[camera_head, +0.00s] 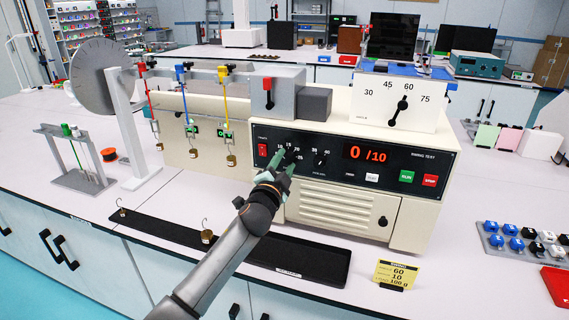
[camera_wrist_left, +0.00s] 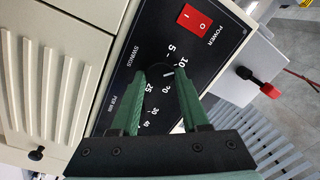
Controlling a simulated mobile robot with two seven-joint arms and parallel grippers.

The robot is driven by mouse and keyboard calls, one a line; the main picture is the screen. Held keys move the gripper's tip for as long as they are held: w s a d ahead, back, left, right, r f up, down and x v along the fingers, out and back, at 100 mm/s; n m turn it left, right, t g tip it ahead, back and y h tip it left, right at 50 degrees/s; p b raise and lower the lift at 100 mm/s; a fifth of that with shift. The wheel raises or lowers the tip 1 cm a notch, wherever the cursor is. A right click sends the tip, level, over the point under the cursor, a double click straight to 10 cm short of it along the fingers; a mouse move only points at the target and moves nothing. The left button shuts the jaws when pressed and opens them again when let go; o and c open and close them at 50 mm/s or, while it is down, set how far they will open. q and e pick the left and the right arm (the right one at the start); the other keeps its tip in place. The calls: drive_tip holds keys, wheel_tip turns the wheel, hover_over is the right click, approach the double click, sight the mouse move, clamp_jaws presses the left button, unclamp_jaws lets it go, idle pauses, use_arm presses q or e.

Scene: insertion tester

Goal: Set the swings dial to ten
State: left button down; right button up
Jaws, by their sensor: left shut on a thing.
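The swings dial (camera_wrist_left: 159,72) is a round black knob on the dark front panel, ringed by white numbers, in the left wrist view. The "10" mark shows beside it, and the exact setting is hard to read. My left gripper (camera_head: 283,160) is at the panel's left part, its two green fingers shut on the dial. In the left wrist view the gripper (camera_wrist_left: 163,100) has one finger on each side of the knob. The red display (camera_head: 368,154) reads "0 /10". The right gripper is in neither view.
A red power switch (camera_head: 263,150) sits left of the dial. A second knob (camera_head: 321,158) is to its right. Green (camera_head: 407,176) and red (camera_head: 430,180) buttons are further right.

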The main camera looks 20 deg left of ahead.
use_arm(q)
drive_tip(key=shift+c, duration=2)
unclamp_jaws()
drive_tip(key=s, duration=1.2)
drive_tip(key=shift+s+f, duration=0.25)
drive_tip(key=shift+d, duration=0.1)
drive_tip(key=s+d+f+n+g+h, duration=0.1)
drive_tip(key=s+f+g, duration=0.1)
drive_tip(key=s+f, duration=0.35)
drive_tip(key=s+d+f+n+g, duration=0.1)
drive_tip(key=s+f+n+g, duration=0.15)
drive_tip(key=f, duration=0.65)
drive_tip(key=s+f+n+g+h, duration=0.1)
drive_tip(key=s+f, duration=0.4)
drive_tip(key=f, duration=0.2)
drive_tip(key=s+f+n+g, duration=0.2)
drive_tip(key=s+f, duration=0.4)
drive_tip(key=s, duration=0.2)
drive_tip(key=s+d+f+n+g+p, duration=0.1)
drive_tip(key=s+f+n, duration=0.1)
drive_tip(key=s+f, duration=0.4)
drive_tip(key=s, duration=0.3)
drive_tip(key=shift+s+d+n+g+h, duration=0.15)
drive_tip(key=shift+d+n+g+h, duration=0.1)
drive_tip(key=shift+n+g+h, duration=0.15)
